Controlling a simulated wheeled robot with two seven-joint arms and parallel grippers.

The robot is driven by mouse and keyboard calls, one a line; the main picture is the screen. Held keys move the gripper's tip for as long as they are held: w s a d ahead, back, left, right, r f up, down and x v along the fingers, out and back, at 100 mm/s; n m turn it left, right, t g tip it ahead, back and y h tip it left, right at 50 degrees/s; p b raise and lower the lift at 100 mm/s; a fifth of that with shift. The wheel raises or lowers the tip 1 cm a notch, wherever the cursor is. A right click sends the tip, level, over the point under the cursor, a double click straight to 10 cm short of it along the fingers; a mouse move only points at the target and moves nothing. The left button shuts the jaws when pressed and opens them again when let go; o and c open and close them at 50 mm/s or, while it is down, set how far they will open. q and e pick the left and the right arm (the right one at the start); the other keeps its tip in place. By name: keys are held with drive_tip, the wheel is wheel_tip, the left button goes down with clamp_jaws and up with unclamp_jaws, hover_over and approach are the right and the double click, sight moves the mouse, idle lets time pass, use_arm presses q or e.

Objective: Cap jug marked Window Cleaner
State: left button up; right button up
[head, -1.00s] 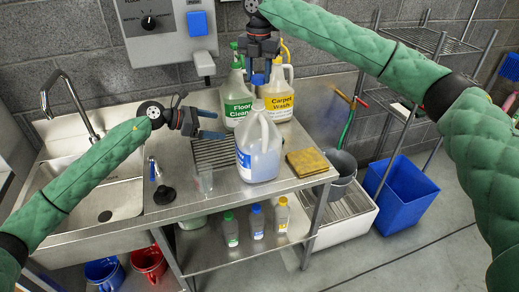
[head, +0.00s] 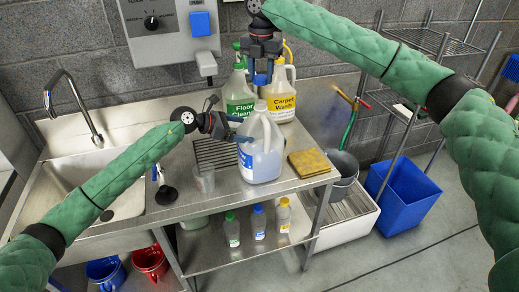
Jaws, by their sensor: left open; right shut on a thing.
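A translucent jug (head: 266,160) with pale liquid and a blue label stands upright and uncapped on the steel counter in the head view. Its label is turned left and I cannot read it. My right gripper (head: 261,76) points down, shut on a blue cap (head: 262,79), above the jug's mouth and apart from it. My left gripper (head: 241,129) is open at the jug's upper left side. Its fingers reach the jug's edge, but I cannot tell whether they touch it.
Behind stand a green-capped Floor Cleaner jug (head: 238,99) and a yellow Carpet Wash jug (head: 284,100). The sink (head: 118,198) is left. Several small bottles stand below.

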use_arm(q)
drive_tip(key=shift+x, duration=1.45)
drive_tip(key=shift+c, duration=0.4)
drive_tip(key=c, duration=1)
drive_tip(key=shift+c, duration=0.2)
use_arm(e)
hover_over(261, 102)
drive_tip(key=shift+s+f, duration=0.1)
drive_tip(key=shift+f, duration=2.35)
